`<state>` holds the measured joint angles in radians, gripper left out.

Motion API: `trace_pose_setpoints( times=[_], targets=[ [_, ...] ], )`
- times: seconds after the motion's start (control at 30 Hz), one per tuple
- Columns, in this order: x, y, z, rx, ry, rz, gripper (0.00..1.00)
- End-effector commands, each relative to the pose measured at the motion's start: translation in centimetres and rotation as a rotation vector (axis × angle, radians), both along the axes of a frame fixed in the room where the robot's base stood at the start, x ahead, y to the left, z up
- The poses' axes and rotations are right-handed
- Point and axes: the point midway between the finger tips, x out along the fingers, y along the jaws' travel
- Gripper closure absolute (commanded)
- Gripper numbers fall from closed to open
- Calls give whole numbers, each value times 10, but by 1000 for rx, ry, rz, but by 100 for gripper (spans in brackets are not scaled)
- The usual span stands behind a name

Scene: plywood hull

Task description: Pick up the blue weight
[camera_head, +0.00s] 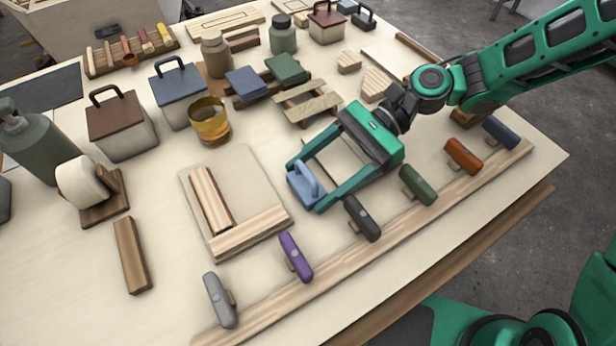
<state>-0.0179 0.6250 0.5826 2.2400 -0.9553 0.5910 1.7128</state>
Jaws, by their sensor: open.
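The blue weight (302,190) is a small light-blue block with an upright loop handle. It stands on the table near the middle of the head view, beside the right edge of a pale board. My gripper (306,184) reaches in from the right, with its green fingers spread apart. The weight lies between the two fingertips, one on its far side and one on its near side. I cannot tell whether either finger touches it. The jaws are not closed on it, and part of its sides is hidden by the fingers.
A wooden strip (262,312) with several coloured handles, including a black one (362,218) and a purple one (295,257), runs along the near edge. A pale board (250,180) with a striped block is left of the weight. An amber glass (209,121) and lidded boxes stand behind.

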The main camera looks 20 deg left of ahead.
Motion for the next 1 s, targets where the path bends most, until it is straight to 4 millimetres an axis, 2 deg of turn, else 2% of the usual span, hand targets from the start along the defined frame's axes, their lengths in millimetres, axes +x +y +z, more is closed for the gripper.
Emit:
trace_pose_setpoints(
  times=[0.07, 0.27, 0.6, 0.77, 0.87, 1.0],
  targets=[
    [0, 0, 0, 0, 0, 0, 34],
    [0, 0, 0, 0, 0, 0, 82],
    [0, 0, 6, 3, -1, 0, 83],
    [1, -1, 24, 3, -4, 0, 83],
    [1, 0, 43, 4, -4, -1, 83],
    [-28, -3, 58, 2, -2, 1, 83]
  ],
)
